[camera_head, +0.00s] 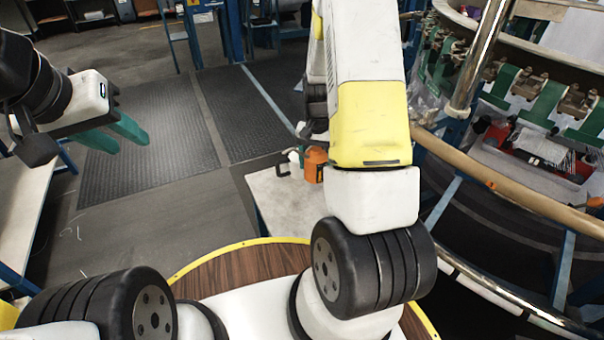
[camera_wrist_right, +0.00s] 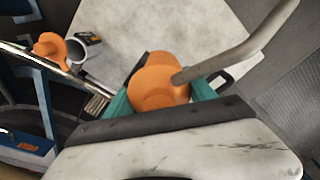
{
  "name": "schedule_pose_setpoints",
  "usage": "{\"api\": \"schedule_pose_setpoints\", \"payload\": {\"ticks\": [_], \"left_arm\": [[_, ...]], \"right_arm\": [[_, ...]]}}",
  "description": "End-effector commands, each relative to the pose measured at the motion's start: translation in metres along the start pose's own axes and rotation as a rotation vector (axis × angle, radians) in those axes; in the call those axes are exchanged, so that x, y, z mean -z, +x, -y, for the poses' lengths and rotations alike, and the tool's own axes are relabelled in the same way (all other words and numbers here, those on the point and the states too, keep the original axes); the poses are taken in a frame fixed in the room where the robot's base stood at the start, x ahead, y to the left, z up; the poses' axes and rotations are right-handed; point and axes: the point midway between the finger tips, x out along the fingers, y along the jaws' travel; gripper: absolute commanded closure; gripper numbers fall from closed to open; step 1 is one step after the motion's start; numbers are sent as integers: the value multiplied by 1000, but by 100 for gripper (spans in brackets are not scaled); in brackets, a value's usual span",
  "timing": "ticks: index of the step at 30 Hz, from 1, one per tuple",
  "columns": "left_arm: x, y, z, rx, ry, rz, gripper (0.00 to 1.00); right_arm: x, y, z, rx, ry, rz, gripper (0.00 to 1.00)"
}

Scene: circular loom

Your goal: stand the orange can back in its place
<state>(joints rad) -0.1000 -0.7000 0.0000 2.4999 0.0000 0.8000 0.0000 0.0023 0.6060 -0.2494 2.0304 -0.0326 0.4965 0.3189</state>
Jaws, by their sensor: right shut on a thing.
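The orange can (camera_wrist_right: 158,84), with a long grey spout, is between the green fingers of my right gripper (camera_wrist_right: 160,94) in the right wrist view. The gripper is shut on it. In the head view the orange can (camera_head: 315,166) shows beside my right forearm, over the far end of a pale tabletop (camera_head: 292,205). The forearm hides most of the right gripper there. I cannot tell whether the can touches the tabletop. My left gripper (camera_head: 115,137) is open and empty at the left, far from the can.
In the right wrist view another orange object (camera_wrist_right: 50,46) and a dark cup-like object (camera_wrist_right: 86,44) are at the upper left, near a metal rail. The loom, with its tan curved rail (camera_head: 510,187), fills the right side. Dark floor mats (camera_head: 150,140) lie open at the left.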

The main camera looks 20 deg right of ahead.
Motion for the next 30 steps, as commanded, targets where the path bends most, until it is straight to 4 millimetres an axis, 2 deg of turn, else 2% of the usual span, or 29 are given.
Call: {"api": "schedule_pose_setpoints", "payload": {"ticks": [2, 9, 17, 22, 30], "left_arm": [[0, 0, 0, 0, 0, 0, 64], [0, 0, 0, 0, 0, 0, 64], [0, 0, 0, 0, 0, 0, 64], [0, 0, 0, 0, 0, 0, 64], [0, 0, 0, 0, 0, 0, 64]], "right_arm": [[2, 7, -5, 3, 25, 5, 100], [3, 51, -5, 4, 32, 8, 100], [3, 73, -5, 4, 31, 7, 100], [3, 98, -5, 3, 30, 8, 100], [4, 102, -4, 5, 30, 4, 100]]}}
